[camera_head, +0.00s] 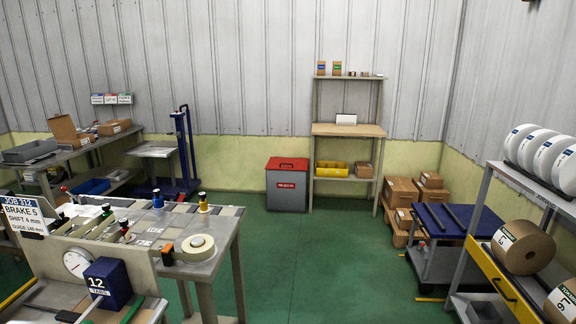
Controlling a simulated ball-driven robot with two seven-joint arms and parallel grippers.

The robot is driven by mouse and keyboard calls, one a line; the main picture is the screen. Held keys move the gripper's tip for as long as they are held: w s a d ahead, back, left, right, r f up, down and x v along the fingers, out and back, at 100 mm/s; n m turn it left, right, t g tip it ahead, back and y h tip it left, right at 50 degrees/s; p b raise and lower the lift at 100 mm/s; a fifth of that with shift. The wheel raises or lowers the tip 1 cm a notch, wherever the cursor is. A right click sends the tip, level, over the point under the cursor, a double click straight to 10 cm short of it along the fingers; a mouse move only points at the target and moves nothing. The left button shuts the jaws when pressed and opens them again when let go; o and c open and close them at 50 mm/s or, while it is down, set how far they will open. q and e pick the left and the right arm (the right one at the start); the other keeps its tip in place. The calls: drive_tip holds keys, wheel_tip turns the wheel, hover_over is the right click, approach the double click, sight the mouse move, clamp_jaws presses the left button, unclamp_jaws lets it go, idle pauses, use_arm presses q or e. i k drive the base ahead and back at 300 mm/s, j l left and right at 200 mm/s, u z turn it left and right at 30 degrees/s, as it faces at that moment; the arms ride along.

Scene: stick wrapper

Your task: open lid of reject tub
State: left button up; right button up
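The reject tub (286,190) is a grey box standing on the floor against the back wall, a little left of the middle of the view. Its red lid (287,164) lies shut on top. A red label with white lettering, too small to read surely, is on its front. Neither of my grippers shows in the head view.
A machine table (150,230) with a tape roll (198,247) fills the left foreground. A shelf unit (347,130) stands right of the tub, with cardboard boxes (402,192) beyond. A roll rack (500,215) and blue-topped cart (455,221) stand right. The green floor (310,265) between is clear.

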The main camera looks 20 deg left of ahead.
sight(275, 163)
drive_tip(key=i+l, duration=0.1)
drive_tip(key=i, duration=0.8)
drive_tip(key=i+j+u, duration=0.15)
drive_tip(key=i, duration=0.75)
drive_tip(key=i+l+u, duration=0.15)
drive_tip(key=i, duration=0.75)
drive_tip(key=i+u, duration=0.15)
drive_tip(key=i, duration=0.75)
drive_tip(key=i+u, duration=0.3)
drive_tip(key=i, duration=0.25)
drive_tip(key=i+u, duration=0.3)
drive_tip(key=i, duration=0.3)
drive_tip(key=i+l+u, duration=0.3)
drive_tip(key=i, duration=0.25)
drive_tip(key=i+j+z, duration=0.1)
drive_tip(key=i, duration=0.45)
drive_tip(key=i+j+z, duration=0.15)
drive_tip(key=i, duration=0.4)
drive_tip(key=j, duration=0.1)
